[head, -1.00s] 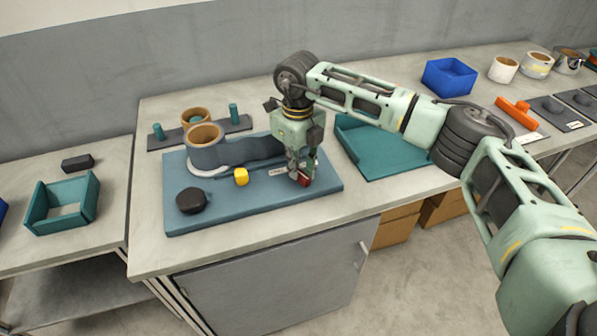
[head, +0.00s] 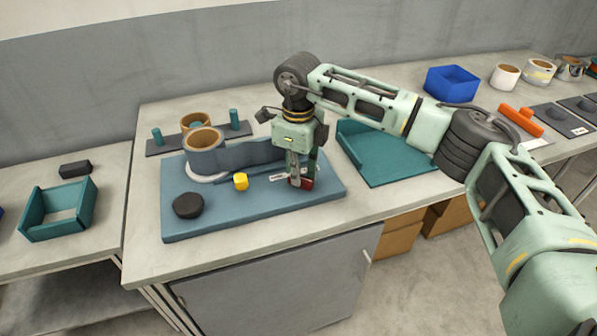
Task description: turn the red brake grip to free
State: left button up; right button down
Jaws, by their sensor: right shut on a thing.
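The red brake grip (head: 304,185) is at the right end of the blue board (head: 225,223), near a small white label (head: 284,177) with a dark mark. My right gripper (head: 302,178) points straight down and is shut on the red grip, with its fingers covering most of it. Only a red bit shows at the fingertips. The label's text is too small to read. My left gripper is not in view.
A film reel (head: 205,152), a yellow knob (head: 241,182) and a black knob (head: 188,205) are on the board. A teal tray (head: 385,170) lies to the right, a blue bin (head: 452,80) beyond it. A teal open box (head: 60,207) stands on the left table.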

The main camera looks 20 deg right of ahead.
jog(key=shift+r, duration=0.1)
jog(key=c, duration=1.8)
grip_release()
jog(key=shift+o, duration=0.2)
notch_tip(320, 180, up, 12)
